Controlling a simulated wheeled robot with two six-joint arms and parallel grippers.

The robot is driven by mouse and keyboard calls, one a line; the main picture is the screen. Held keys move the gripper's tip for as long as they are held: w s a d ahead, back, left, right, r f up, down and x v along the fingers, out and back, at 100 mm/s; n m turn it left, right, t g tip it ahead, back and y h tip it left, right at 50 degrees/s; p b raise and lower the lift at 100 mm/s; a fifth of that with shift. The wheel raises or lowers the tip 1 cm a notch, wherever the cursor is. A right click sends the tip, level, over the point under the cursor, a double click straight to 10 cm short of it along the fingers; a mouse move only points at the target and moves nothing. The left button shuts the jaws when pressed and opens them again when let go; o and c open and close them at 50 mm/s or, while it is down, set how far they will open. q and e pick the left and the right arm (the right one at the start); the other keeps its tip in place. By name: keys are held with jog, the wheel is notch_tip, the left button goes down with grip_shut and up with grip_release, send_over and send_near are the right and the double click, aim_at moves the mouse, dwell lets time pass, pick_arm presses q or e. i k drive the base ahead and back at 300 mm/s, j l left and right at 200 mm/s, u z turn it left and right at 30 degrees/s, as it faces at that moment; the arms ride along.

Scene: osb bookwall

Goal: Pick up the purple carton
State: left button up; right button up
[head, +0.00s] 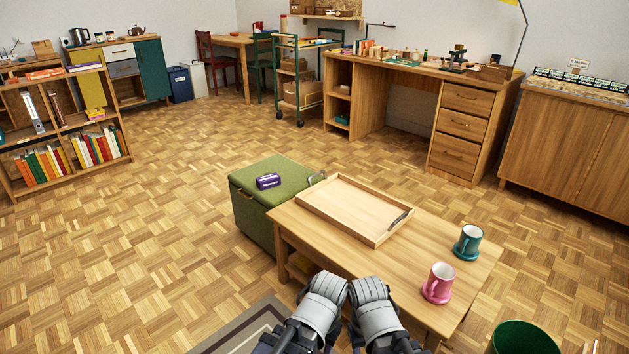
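The purple carton (268,181) is a small box with some pale lettering on its side. It lies on top of the green storage stool (249,211), just left of the low wooden table. Two grey links of my arms show side by side at the bottom middle, in front of the low table and well short of the carton. The fingers of both grippers are not visible. Nothing touches the carton except the stool's top under it.
The low table (466,276) carries a wooden tray (351,204), a teal mug (468,241) and a pink mug (438,282). A green bin (524,338) stands at the lower right. The parquet floor (160,210) left of the stool is clear.

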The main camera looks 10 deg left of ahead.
aim_at(269, 181)
jog(key=i+j+z, duration=0.1)
jog(key=j+z, duration=0.25)
jog(key=i+j+z, duration=0.1)
jog(key=z, duration=0.25)
jog(key=j+z, duration=0.5)
jog(key=j, duration=0.35)
jog(key=j+z, duration=0.15)
jog(key=j, duration=0.35)
jog(key=k+j+z, duration=0.1)
jog(key=j, duration=0.4)
jog(key=j+z, duration=0.15)
jog(key=j, duration=0.3)
jog(key=k+j+z, duration=0.15)
jog(key=j, duration=0.35)
jog(key=k+j, duration=0.1)
jog(key=j, duration=0.3)
jog(key=k+j, duration=0.1)
jog(key=j, duration=0.7)
jog(key=k+j, duration=0.15)
jog(key=j, duration=0.3)
jog(key=k+j, duration=0.1)
jog(key=j, duration=0.3)
